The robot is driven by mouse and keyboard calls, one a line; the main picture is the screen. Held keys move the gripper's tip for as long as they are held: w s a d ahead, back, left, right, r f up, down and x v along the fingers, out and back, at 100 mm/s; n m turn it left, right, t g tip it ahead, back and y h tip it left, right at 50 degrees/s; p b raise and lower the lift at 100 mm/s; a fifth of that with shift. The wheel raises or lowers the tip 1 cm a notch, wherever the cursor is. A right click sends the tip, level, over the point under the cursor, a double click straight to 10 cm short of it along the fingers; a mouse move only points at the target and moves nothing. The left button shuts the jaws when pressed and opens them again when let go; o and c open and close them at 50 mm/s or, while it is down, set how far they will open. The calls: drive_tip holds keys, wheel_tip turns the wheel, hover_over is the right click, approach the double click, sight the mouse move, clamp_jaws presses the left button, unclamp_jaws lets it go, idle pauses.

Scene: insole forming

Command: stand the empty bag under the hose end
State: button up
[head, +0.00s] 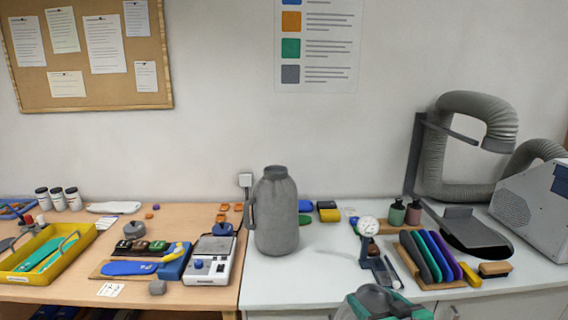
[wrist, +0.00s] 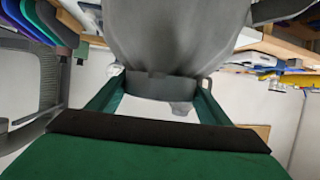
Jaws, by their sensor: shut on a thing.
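The grey bag (head: 277,215), with a narrow neck and a side handle, shows upright in the head view near the seam between the wooden and white tables. I cannot tell whether its base touches the table. In the wrist view the bag (wrist: 180,35) fills the upper middle. My gripper (wrist: 165,88) is shut on its narrow dark-banded end, with one green finger on each side. The fingers cannot be made out in the head view. The hose end (head: 497,145) hangs open on the right, well away from the bag, above a dark grey tray (head: 478,237).
A rack of coloured insoles (head: 430,257) and a round dial gauge (head: 369,228) stand between bag and hose. A white scale (head: 210,266) is close on the left. A grey machine (head: 535,210) stands far right. Some white tabletop right of the bag is clear.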

drive_tip(key=s+a+f+m+h, duration=0.1)
drive_tip(key=a+f, duration=0.4)
drive_tip(key=f, duration=0.6)
drive_tip(key=s+a+f+m+h, duration=0.15)
drive_tip(key=a+f, duration=0.35)
drive_tip(key=f, duration=0.6)
drive_tip(key=s+a+f+h, duration=0.15)
drive_tip(key=a+f, duration=0.35)
drive_tip(key=f, duration=0.5)
drive_tip(key=s+a+f+y, duration=0.1)
drive_tip(key=s+a+f, duration=0.6)
drive_tip(key=s+f, duration=0.1)
drive_tip(key=shift+a+f, duration=0.35)
drive_tip(key=shift+f, duration=0.4)
drive_tip(key=shift+d, duration=0.2)
drive_tip(key=shift+w+a, duration=0.1)
drive_tip(key=shift+w, duration=0.1)
